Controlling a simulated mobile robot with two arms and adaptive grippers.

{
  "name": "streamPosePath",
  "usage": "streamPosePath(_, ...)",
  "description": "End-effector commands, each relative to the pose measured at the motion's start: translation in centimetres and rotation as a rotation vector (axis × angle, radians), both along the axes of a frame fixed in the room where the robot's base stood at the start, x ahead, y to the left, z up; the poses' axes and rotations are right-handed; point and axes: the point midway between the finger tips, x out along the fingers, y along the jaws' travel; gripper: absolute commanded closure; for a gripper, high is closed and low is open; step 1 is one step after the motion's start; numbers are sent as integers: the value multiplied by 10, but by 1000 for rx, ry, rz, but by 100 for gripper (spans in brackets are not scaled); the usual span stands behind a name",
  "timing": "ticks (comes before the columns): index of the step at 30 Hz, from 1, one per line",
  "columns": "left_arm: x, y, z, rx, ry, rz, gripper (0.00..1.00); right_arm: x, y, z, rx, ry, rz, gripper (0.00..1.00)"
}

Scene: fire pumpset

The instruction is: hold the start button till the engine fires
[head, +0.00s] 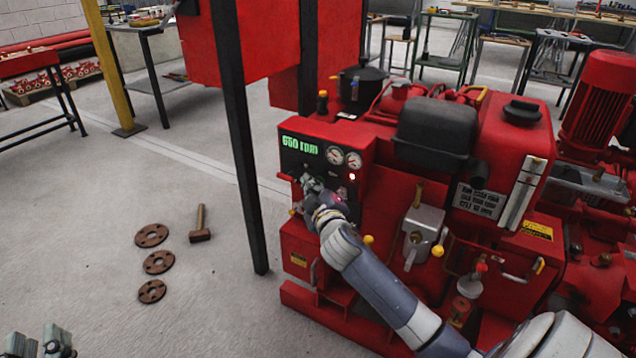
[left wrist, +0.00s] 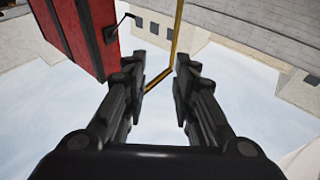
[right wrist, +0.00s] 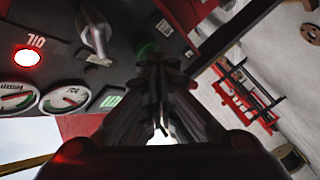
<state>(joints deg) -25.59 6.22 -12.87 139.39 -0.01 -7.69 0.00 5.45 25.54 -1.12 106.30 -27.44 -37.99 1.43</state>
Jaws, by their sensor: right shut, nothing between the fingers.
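The red engine pumpset (head: 330,130) carries a dark control panel (head: 290,165) with a lit green readout (head: 299,145) that seems to read 650 rpm. My right gripper (head: 312,186) is at the lower part of this panel. In the right wrist view its fingers (right wrist: 160,75) are shut and empty, with the tips at a green round button (right wrist: 148,49). The fingertips partly hide the button, so I cannot tell how far it is pressed. My left gripper (head: 38,343) is low at the left, away from the engine; its fingers (left wrist: 155,85) are open and empty.
Two round gauges (head: 344,157) and a lit red lamp (right wrist: 27,57) marked OIL are on the panel, with a grey lever switch (right wrist: 95,30) nearby. A black post (head: 240,150) stands left of the engine.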

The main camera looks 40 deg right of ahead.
Motion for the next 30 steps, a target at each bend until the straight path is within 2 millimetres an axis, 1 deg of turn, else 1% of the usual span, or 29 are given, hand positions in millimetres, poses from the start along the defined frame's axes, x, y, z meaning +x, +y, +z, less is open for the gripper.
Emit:
streamPosePath(5, 1, 0, -3, 5, 22, 1, 74, -2, 5, 0, 0, 1, -2, 100)
streamPosePath(13, 4, 2, -19, 27, 101, 6, 74, -6, 15, 0, 1, 0, -1, 100)
streamPosePath(24, 4, 2, -21, 29, 109, 7, 74, -7, 17, 0, 0, 0, 0, 100)
streamPosePath(28, 4, 2, -23, 34, 129, 7, 74, -10, 26, 0, 2, -1, 1, 100)
streamPosePath(30, 4, 3, -33, 46, 169, 9, 74, -13, 32, 0, 3, 0, 2, 100)
